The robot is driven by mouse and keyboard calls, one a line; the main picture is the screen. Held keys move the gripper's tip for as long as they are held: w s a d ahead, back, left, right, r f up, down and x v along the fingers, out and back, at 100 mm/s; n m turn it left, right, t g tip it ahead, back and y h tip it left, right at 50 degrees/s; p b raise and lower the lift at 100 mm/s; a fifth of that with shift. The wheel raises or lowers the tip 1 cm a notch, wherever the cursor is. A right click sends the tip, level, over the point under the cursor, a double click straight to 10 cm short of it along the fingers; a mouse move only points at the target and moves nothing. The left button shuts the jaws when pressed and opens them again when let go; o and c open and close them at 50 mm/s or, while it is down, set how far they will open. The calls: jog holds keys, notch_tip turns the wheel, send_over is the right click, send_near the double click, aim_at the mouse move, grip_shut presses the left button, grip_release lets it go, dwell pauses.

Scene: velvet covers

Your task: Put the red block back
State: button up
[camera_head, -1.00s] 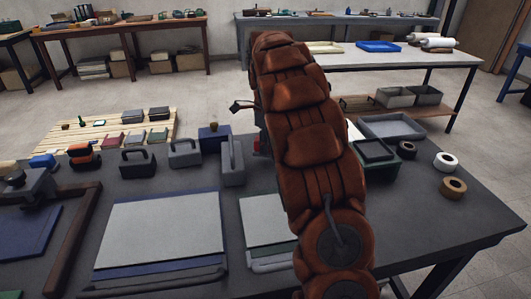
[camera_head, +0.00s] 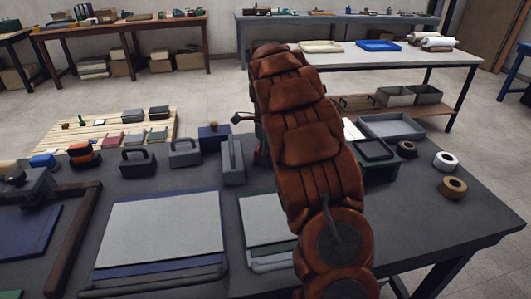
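My arm, in reddish-brown padded covers, rises through the middle of the head view and hides much behind it. A small dark part of my gripper (camera_head: 242,118) juts out left of the arm, above the back of the dark table (camera_head: 420,215). The rest of the gripper is hidden, so I cannot tell whether it is open or holds anything. I cannot make out a clear red block. A small dark red piece (camera_head: 112,141) lies on the slatted wooden surface (camera_head: 72,138) at the left, among grey and green pieces.
Handled grey blocks (camera_head: 184,152) and a tall grey holder (camera_head: 233,160) stand left of the arm. Tape rolls (camera_head: 453,187), a grey tray (camera_head: 392,126) and a green bin (camera_head: 380,172) are at the right. Flat grey boards (camera_head: 160,228) lie in front. The table's right front is clear.

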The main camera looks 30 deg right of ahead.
jog(key=shift+r, duration=0.1)
notch_tip(320, 180, up, 12)
dwell(0.9)
dwell(0.8)
